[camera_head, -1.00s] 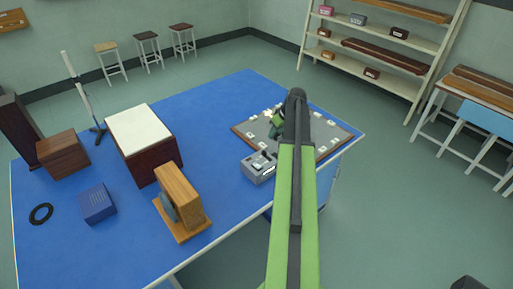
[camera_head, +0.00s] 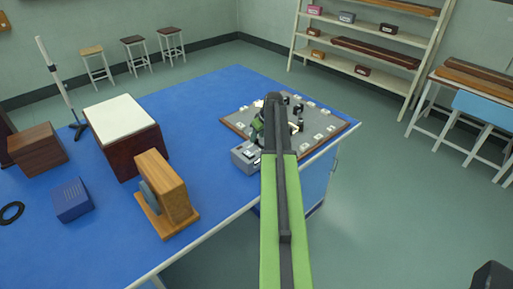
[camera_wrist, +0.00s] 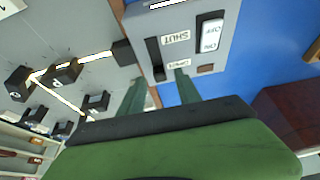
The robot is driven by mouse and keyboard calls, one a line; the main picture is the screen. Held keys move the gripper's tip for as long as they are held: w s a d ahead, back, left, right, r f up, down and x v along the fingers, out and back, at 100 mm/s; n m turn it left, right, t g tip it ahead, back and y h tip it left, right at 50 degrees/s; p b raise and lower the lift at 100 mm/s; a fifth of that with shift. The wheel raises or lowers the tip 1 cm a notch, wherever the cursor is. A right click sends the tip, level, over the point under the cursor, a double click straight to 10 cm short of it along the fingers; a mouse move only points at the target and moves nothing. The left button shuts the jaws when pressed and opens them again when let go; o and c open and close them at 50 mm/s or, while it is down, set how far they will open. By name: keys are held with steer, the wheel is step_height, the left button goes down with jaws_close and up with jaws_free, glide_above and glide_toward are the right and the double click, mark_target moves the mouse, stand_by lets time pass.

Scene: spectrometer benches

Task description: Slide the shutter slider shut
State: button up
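The grey shutter box (camera_head: 244,156) sits at the near edge of a grey board on the blue table. In the wrist view the box (camera_wrist: 190,12) fills the upper middle, with an upside-down SHUT label (camera_wrist: 176,38), a smaller label that seems to read OPEN (camera_wrist: 181,64), and a dark slot (camera_wrist: 154,57) beside them. I cannot make out the slider knob clearly at the slot. My gripper (camera_wrist: 160,78) has its two green fingers apart, one on each side of the slot's lower end. In the head view my gripper (camera_head: 257,132) is partly hidden behind my arm.
A white ON/OFF rocker switch (camera_wrist: 210,36) is on the same box. A bright beam line (camera_wrist: 88,60) runs across the board (camera_wrist: 50,30) among several black blocks. A wooden stand (camera_head: 167,190) and white-topped box (camera_head: 122,116) stand left on the table (camera_head: 205,100).

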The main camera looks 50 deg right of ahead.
steer(key=shift+b+x, duration=0.3)
steer(key=shift+x, duration=0.6)
steer(key=shift+r, duration=0.1)
jaws_close()
stand_by(0.6)
